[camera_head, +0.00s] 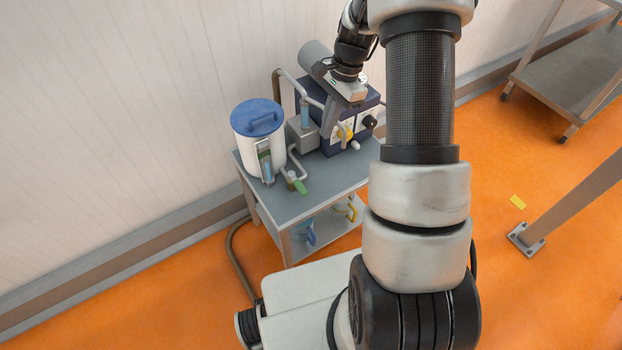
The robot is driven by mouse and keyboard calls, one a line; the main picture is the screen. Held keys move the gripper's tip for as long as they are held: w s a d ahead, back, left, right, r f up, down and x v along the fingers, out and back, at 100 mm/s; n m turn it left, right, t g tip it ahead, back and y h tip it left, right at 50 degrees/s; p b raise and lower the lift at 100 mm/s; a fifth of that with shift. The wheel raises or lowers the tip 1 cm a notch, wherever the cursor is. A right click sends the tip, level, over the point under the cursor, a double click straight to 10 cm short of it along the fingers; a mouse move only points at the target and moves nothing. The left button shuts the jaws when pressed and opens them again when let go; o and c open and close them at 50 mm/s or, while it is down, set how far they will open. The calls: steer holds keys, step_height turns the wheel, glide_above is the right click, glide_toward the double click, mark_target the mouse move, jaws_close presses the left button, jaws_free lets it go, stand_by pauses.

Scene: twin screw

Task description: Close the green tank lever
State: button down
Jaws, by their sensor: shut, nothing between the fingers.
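The green lever (300,187) is small and sits on the pipe fitting at the foot of the white tank (256,150), near the front of the grey cart top. The tank has a blue lid (261,119) with a handle. My gripper (329,131) is above and to the right of the lever, in front of the dark blue box, and apart from the lever. It is shut and empty; its fingertips are small and hard to make out here. The lever's exact angle is too small to tell.
The dark blue box (369,109) with a yellow knob (345,133) stands at the back of the cart (308,202). Pipes run between tank and box. Blue and yellow items lie on the lower shelf. A hose reaches the orange floor. A metal table stands at the upper right.

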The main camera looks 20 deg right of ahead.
mark_target(298, 185)
steer(key=b+x, duration=0.3)
steer(key=x, duration=1.7)
steer(key=shift+b, duration=0.3)
